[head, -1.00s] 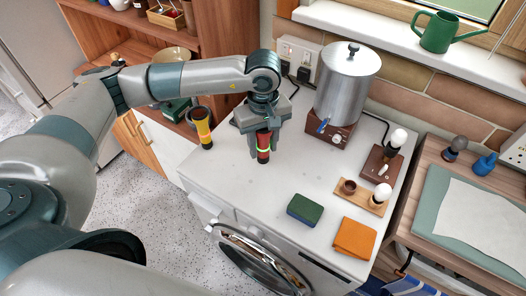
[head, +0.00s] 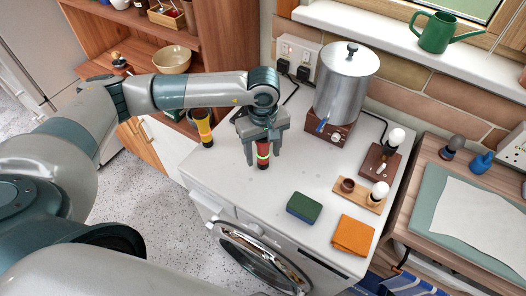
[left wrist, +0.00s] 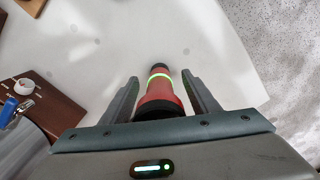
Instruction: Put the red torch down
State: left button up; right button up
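The red torch (head: 263,160) stands upright on the white top (head: 226,176) of the washing machine. It has black ends and a glowing green ring, and its upper part is hidden by my left gripper in the head view. My left gripper (head: 264,152) is above and around it, pointing down. In the left wrist view the torch (left wrist: 160,94) lies between the two fingers of my left gripper (left wrist: 161,88), with a gap on each side. The gripper is open and does not hold it. My right gripper is not in view.
A metal urn (head: 345,85) stands behind to the right. A green sponge (head: 304,208), an orange cloth (head: 353,235) and bulb stands lie right. The front middle is clear.

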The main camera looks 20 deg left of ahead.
pick_arm(q)
jog(key=shift+r, duration=0.25)
notch_tip(320, 180, up, 10)
jog(key=b, duration=0.4)
jog(key=shift+r, duration=0.9)
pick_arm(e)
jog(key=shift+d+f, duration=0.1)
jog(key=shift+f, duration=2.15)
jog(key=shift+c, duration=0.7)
